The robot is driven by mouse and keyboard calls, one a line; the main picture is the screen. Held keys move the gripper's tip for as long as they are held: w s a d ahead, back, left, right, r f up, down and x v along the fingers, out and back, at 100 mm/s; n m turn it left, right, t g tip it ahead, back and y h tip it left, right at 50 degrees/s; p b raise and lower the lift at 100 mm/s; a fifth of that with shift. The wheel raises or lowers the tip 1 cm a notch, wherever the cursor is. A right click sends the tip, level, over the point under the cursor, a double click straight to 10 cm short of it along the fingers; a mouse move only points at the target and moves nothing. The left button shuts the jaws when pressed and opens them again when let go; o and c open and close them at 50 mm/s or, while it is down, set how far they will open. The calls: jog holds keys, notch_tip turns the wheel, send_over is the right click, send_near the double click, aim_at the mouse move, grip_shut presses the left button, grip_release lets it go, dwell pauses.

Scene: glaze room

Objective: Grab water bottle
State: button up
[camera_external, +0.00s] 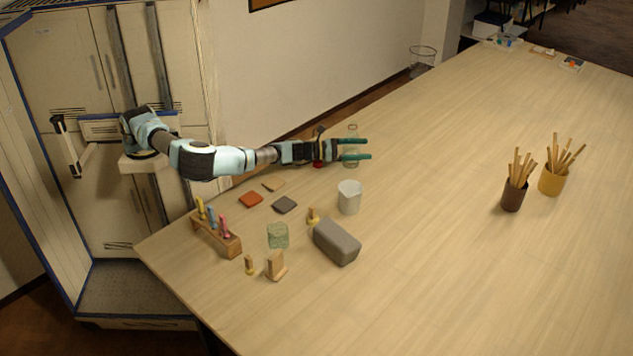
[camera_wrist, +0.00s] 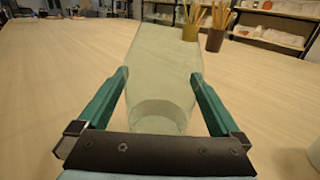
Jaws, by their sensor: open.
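The water bottle (camera_wrist: 165,75) is clear and pale green. In the wrist view it stands upright between my gripper's two green fingers, with a visible gap on each side near the fingertips. In the external view the bottle (camera_external: 353,131) shows faintly at the far edge of the table, with its middle partly behind my fingers. My gripper (camera_external: 368,149) is open around the bottle, reaching in from the left. My gripper's green fingers also show in the wrist view (camera_wrist: 160,75), one to each side of the bottle.
A white cup (camera_external: 349,198) and a grey block (camera_external: 337,242) stand nearer on the table (camera_external: 430,270). A wooden holder with coloured tools (camera_external: 216,236) is at the left. Brown (camera_external: 513,196) and yellow (camera_external: 552,181) pots of sticks stand right. The table's middle is clear.

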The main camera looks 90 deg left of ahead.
jog(key=c, duration=1.5)
jog(key=shift+c, duration=0.3)
jog(key=shift+r, duration=0.15)
